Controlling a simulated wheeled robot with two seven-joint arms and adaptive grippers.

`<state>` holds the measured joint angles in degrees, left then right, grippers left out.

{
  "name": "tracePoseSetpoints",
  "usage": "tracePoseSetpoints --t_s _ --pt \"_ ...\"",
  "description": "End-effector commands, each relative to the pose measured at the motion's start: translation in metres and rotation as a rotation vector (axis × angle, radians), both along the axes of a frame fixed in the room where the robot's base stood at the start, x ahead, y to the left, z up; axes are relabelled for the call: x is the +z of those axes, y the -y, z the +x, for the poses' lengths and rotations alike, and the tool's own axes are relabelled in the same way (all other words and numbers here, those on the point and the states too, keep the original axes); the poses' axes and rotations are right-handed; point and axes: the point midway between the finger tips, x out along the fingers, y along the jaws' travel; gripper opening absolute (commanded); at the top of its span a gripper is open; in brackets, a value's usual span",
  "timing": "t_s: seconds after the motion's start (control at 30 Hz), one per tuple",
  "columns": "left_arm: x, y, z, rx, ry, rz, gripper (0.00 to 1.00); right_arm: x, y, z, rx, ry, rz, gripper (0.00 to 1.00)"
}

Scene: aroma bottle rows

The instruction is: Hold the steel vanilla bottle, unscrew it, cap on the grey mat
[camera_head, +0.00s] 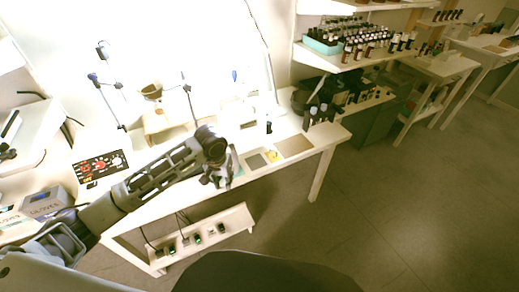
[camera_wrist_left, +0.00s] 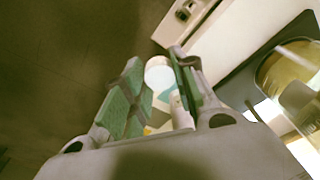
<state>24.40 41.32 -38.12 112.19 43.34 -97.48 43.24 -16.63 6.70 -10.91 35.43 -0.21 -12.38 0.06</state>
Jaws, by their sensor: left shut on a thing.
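My left gripper (camera_head: 218,176) is over the front edge of the white table. In the left wrist view its green-padded fingers (camera_wrist_left: 158,92) stand on both sides of a pale, round-ended thing (camera_wrist_left: 159,74), and it is shut on it. This appears to be the steel vanilla bottle, but no label can be read, and its cap cannot be told apart from its body. The fingers hide part of it. A grey mat (camera_head: 256,162) lies on the table just right of the gripper. My right gripper is not in view.
A tan square (camera_head: 294,145) lies right of the grey mat, with a small yellow thing (camera_head: 273,155) between. A dark board with red marks (camera_head: 100,167) lies left. Dark-topped objects (camera_head: 318,113) stand at the table's right end. Bottle rows (camera_head: 375,45) fill a shelf behind.

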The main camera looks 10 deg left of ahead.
Motion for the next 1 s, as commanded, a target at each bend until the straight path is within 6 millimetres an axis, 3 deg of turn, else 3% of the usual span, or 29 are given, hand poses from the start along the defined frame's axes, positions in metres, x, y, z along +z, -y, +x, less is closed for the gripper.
tracePoseSetpoints --t_s 0.37,0.73,1.0 --pt "-0.014 0.015 0.013 0.000 -0.001 -0.002 0.18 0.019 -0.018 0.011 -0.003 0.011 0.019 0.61" --pt "-0.037 0.034 0.030 0.000 0.000 -0.002 0.17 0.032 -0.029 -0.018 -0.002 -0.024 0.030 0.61" --pt "-0.053 0.048 0.043 -0.001 0.000 -0.002 0.17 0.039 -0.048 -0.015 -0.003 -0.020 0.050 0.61"
